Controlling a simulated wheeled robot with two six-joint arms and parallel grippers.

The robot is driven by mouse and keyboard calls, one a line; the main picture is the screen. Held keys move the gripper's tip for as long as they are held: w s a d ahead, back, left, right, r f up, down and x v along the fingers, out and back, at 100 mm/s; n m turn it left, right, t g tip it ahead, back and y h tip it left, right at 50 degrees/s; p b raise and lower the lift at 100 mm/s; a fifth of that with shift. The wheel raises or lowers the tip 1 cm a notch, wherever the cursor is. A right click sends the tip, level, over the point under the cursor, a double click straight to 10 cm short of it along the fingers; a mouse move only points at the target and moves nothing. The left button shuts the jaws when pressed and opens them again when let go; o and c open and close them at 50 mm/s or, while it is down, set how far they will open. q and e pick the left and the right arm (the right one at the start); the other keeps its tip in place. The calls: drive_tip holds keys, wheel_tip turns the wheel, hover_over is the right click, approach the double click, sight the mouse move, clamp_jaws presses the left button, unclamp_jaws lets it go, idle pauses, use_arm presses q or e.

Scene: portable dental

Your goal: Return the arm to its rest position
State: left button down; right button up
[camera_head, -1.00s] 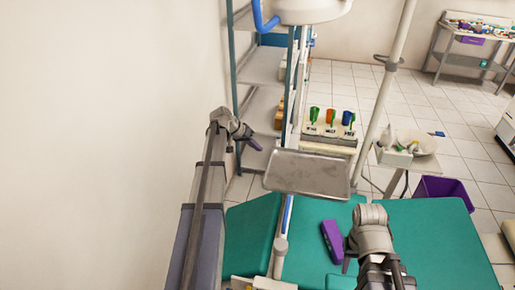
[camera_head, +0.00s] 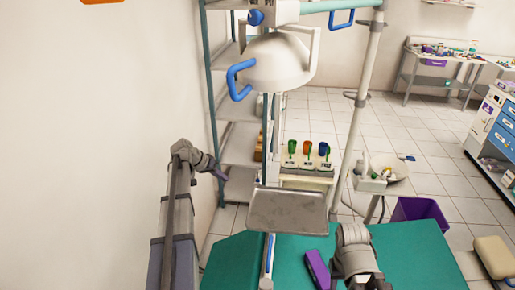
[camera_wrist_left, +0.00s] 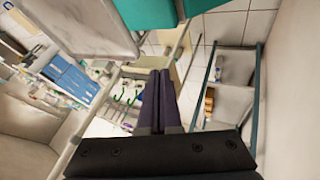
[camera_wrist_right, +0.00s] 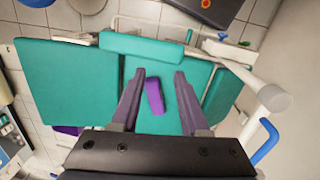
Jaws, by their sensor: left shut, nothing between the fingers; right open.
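My left arm comes in along the left wall in the head view. Its gripper (camera_head: 219,174) is left of the metal tray, apart from it. The left wrist view shows its dark fingers (camera_wrist_left: 160,76) pressed together with nothing between them. My right arm (camera_head: 354,250) is over the teal dental chair (camera_head: 415,248). In the right wrist view my right gripper (camera_wrist_right: 157,78) has its fingers spread and empty, pointing at the chair. A small purple block (camera_wrist_right: 155,97) lies on the chair, seen between these fingers; it also shows in the head view (camera_head: 317,268).
A shelf rack (camera_head: 238,150) and pole (camera_head: 354,110) stand behind. A purple bin (camera_head: 421,215) is at right.

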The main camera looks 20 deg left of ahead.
use_arm(q)
drive_tip(key=s+d+g, duration=0.1)
drive_tip(key=d, duration=0.3)
drive_tip(key=s+d+f+m, duration=0.1)
drive_tip(key=d, duration=0.4)
drive_tip(key=s+d+f+g, duration=0.1)
drive_tip(key=d, duration=0.4)
drive_tip(key=shift+s+d+g, duration=0.2)
drive_tip(key=shift+g, duration=0.1)
drive_tip(key=shift+m+g+y, duration=0.7)
drive_tip(key=shift+m+g, duration=0.1)
drive_tip(key=shift+g, duration=0.1)
drive_tip(key=s+d, duration=0.1)
drive_tip(key=d, duration=0.2)
drive_tip(key=s+d+f, duration=0.1)
drive_tip(key=s+d, duration=0.1)
drive_tip(key=d, duration=0.1)
drive_tip(key=s+d, duration=0.2)
drive_tip(key=d, duration=0.2)
drive_tip(key=shift+s+f, duration=0.1)
drive_tip(key=shift+f, duration=0.1)
drive_tip(key=s+d+m+g+y, duration=0.1)
drive_tip(key=s+d+y, duration=0.3)
drive_tip(key=s+d, duration=0.9)
drive_tip(key=s+f+m, duration=0.1)
drive_tip(key=s, duration=0.2)
drive_tip(key=shift+s+g+y, duration=0.2)
drive_tip(key=shift+g+y, duration=0.1)
drive_tip(key=shift+d, duration=0.1)
